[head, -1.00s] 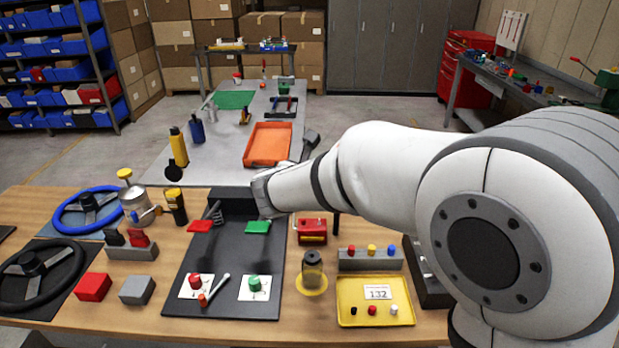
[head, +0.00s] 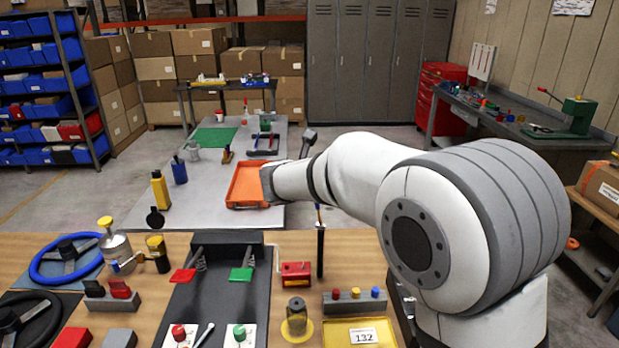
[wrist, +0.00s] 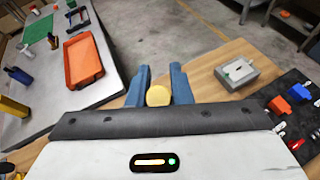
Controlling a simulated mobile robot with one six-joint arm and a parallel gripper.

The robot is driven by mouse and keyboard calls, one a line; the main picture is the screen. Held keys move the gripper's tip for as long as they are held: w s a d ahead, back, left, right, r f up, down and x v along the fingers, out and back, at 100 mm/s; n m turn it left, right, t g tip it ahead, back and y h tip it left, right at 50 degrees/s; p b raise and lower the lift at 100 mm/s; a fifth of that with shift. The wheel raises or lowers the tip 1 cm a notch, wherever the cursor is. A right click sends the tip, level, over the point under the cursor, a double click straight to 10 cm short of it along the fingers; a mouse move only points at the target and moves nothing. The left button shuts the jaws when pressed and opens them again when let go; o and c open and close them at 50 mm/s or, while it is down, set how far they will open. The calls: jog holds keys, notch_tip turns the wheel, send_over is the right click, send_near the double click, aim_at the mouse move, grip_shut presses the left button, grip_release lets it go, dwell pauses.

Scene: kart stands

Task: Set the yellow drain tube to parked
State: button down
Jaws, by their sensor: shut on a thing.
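In the wrist view, my gripper (wrist: 159,84) has its two blue fingers on either side of a round yellow end (wrist: 158,97), which I take to be the yellow drain tube. The fingers are shut on it. The rest of the tube is hidden below the gripper's dark front edge. In the head view, a thin dark upright post (head: 320,250) with a small blue and yellowish top stands near the table's far edge, below my arm. My fingers are mostly hidden there, and I cannot clearly make out the tube or its parked place.
The wooden table holds a black board (head: 212,300) with red and green pedals, a red box (head: 296,273), a button block (head: 355,300) and a yellow tray (head: 358,333). A grey table beyond carries an orange tray (head: 246,185). Floor right of it is clear.

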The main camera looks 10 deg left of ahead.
jog(key=shift+w+f, duration=0.1)
jog(key=shift+f, duration=0.15)
jog(key=c, duration=1.7)
grip_release()
jog(key=shift+c, duration=0.2)
jog(key=o, duration=0.3)
jog(key=shift+w+f, duration=0.1)
jog(key=shift+w, duration=0.15)
jog(key=shift+o, duration=0.6)
jog(key=shift+s, duration=0.15)
jog(key=b+v, duration=0.1)
jog(key=v, duration=0.7)
jog(key=shift+b, duration=0.35)
